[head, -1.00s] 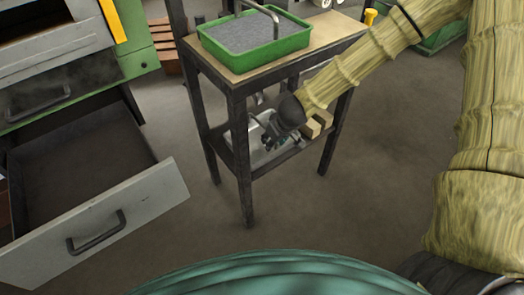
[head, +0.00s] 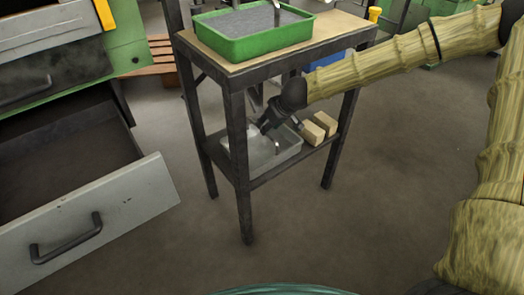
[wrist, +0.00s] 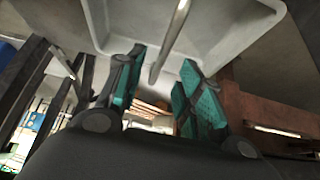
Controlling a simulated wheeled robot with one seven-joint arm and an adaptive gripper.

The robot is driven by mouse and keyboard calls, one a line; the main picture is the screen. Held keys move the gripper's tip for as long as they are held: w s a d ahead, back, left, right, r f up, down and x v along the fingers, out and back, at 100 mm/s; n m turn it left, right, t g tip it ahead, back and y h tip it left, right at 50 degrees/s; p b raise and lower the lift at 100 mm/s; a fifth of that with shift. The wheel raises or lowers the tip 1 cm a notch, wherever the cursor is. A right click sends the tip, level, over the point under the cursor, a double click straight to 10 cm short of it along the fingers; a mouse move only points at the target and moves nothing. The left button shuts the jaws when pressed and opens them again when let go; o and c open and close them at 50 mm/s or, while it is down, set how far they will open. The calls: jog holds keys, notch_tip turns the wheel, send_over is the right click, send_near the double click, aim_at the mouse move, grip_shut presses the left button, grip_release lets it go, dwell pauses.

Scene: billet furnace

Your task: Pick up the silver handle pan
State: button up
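A light grey pan (head: 258,160) with a thin silver handle (head: 277,147) sits on the lower shelf of a dark metal stand. In the wrist view the pale pan (wrist: 225,35) fills the top, and its silver bar handle (wrist: 167,42) shows between my two fingers. My gripper (head: 268,124) is over the pan, under the stand's top. Its teal-padded fingers (wrist: 160,85) are apart and hold nothing. I cannot tell whether the handle lies within their reach. A green tray (head: 252,45) with grey contents and a metal handle (head: 277,14) stands on the stand's top.
The stand's top (head: 335,32) and dark legs (head: 240,170) surround my gripper closely. Two wooden blocks (head: 319,128) lie on the shelf right of the pan. An open grey drawer (head: 105,225) juts out at left. The floor (head: 330,230) in front is clear.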

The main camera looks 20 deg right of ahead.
jog(key=shift+b+x, duration=1.4)
jog(key=shift+x, duration=1.05)
jog(key=shift+b+x, duration=0.35)
jog(key=shift+x, duration=0.5)
jog(key=shift+r, duration=0.1)
jog(key=shift+a, duration=0.1)
grip_shut()
jog(key=shift+w, duration=0.1)
